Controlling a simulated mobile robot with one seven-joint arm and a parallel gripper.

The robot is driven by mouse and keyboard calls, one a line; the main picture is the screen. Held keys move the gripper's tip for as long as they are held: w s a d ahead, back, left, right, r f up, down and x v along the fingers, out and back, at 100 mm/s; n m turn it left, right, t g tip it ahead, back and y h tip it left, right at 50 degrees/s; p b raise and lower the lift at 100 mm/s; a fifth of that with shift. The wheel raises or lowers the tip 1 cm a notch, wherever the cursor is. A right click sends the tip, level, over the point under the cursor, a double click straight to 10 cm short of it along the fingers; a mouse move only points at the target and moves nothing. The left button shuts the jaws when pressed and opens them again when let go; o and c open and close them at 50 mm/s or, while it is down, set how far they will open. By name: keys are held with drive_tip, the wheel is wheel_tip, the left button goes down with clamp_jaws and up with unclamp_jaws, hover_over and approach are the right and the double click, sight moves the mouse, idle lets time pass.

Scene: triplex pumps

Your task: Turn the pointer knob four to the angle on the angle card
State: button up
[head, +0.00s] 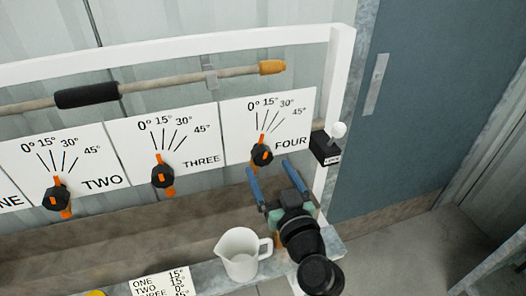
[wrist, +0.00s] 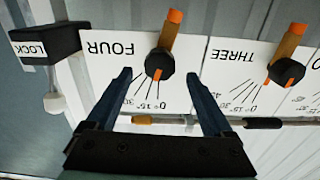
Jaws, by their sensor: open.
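Pointer knob four (head: 262,155) is a black knob with an orange pointer on the white FOUR panel (head: 291,118). Its pointer is near the 0° and 15° lines; I cannot tell the exact angle. My gripper (head: 268,166) is open and empty, in front of and just below the knob. In the wrist view, which is upside down, knob four (wrist: 160,63) appears between and just beyond the two blue fingertips (wrist: 158,76), with a gap on each side. The angle card (head: 160,284) is at the lower edge of the head view, with its lowest part cut off.
A black LOCK box (head: 325,147) with a white ball lever is close right of panel four. Knob three (head: 162,175) and knob two (head: 57,197) are to the left. A white jug (head: 240,256) stands on the front ledge. A bar with an orange end (head: 272,67) runs above the panels.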

sight(264, 159)
drive_tip(key=shift+x, duration=2.8)
clamp_jaws()
